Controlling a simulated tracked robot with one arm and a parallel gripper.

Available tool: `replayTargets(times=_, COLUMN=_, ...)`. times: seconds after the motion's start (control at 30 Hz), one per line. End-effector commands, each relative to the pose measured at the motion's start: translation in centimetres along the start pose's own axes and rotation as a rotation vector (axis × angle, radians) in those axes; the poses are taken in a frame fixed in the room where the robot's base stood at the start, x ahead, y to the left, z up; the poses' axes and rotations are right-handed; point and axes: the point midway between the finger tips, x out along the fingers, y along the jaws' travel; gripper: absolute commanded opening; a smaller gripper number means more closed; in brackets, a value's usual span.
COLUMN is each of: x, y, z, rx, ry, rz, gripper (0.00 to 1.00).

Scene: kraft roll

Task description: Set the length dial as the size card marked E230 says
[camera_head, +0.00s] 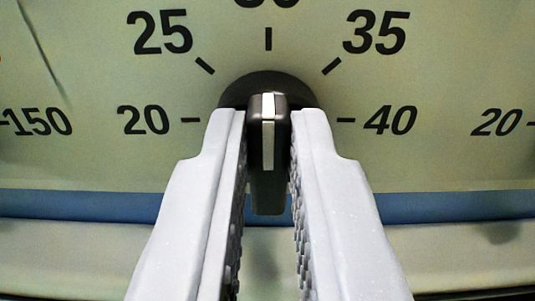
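The dial knob (268,150) is black with a white stripe down its front and sits on a dark round base (266,88). The stripe points straight up at the tick below a number cut off by the top edge, midway between 25 (163,32) and 35 (374,32). My gripper (268,135) has one pale finger on each side of the knob, and its fingertips appear to touch the knob's sides. The size card marked E230 is not in view, and no dial name shows.
The scale also shows 20 (143,120) at left and 40 (390,118) at right. Parts of neighbouring scales show, with 150 (45,121) at the left edge and another 20 (497,122) at the right edge. A blue band (440,206) runs below the panel.

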Motion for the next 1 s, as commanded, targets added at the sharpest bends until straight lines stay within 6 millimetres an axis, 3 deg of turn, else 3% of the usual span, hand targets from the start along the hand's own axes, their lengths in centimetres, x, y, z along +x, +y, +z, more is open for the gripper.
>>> replayTargets(times=0.03, x=0.0, y=0.0, z=0.0, rx=0.0, ry=0.0, rz=0.0, gripper=0.0)
replayTargets(times=0.07, x=-0.1, y=1.5, z=0.0, rx=0.0, ry=0.002, rz=0.003, gripper=0.0)
replayTargets(times=0.43, x=-0.1, y=0.2, z=0.2, rx=-0.082, ry=-0.002, rz=0.005, gripper=0.0)
replayTargets(times=1.0, x=-0.1, y=-0.4, z=0.8, rx=-0.533, ry=-0.007, rz=0.002, gripper=0.0)
